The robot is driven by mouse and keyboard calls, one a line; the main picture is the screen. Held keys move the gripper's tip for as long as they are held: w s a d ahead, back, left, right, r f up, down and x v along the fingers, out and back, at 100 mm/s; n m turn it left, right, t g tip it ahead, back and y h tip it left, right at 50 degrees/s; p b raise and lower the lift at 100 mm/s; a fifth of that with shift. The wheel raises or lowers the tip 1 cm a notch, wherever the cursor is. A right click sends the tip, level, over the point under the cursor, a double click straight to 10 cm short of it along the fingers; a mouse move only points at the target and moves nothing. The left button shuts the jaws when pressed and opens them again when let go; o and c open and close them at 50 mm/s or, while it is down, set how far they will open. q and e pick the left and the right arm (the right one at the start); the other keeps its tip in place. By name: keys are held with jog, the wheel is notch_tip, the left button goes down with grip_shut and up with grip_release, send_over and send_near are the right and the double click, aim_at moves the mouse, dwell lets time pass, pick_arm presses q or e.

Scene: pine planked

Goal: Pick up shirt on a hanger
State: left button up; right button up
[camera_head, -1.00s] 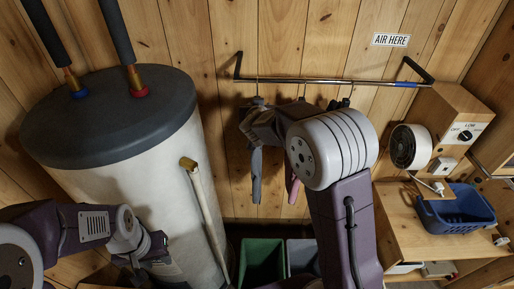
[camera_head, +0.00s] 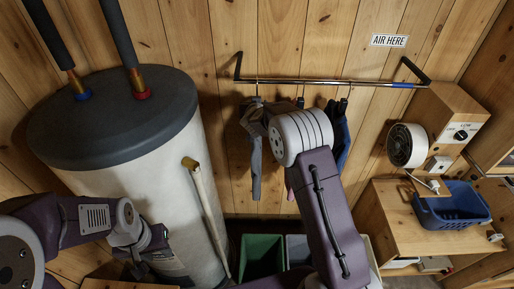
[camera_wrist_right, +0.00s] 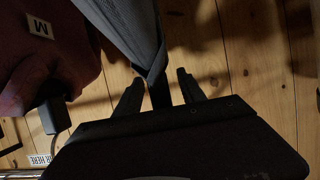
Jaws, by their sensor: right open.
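Shirts hang close together on a wall rail (camera_head: 320,82). A grey shirt (camera_head: 256,170) hangs at the left, narrow and edge-on. A dark blue garment (camera_head: 343,135) hangs at the right, and a pink one (camera_head: 290,192) is mostly hidden behind my right arm. In the right wrist view, my right gripper (camera_wrist_right: 160,90) is open, its fingers on either side of a dark upright part at the grey shirt's (camera_wrist_right: 140,40) top; whether they touch it is unclear. A maroon shirt (camera_wrist_right: 45,50) with an M tag hangs alongside. My left gripper (camera_head: 140,262) is low at the left, its jaws unclear.
A white water heater (camera_head: 130,200) with a dark top fills the left. Green (camera_head: 262,255) and grey (camera_head: 298,250) bins stand below the rail. A blue basket (camera_head: 455,207) sits on a wooden bench at the right, under a fan (camera_head: 405,147) and control box (camera_head: 455,118).

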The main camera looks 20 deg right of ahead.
jog(key=shift+s, duration=0.1)
grip_shut()
jog(key=shift+r, duration=0.1)
dwell(1.1)
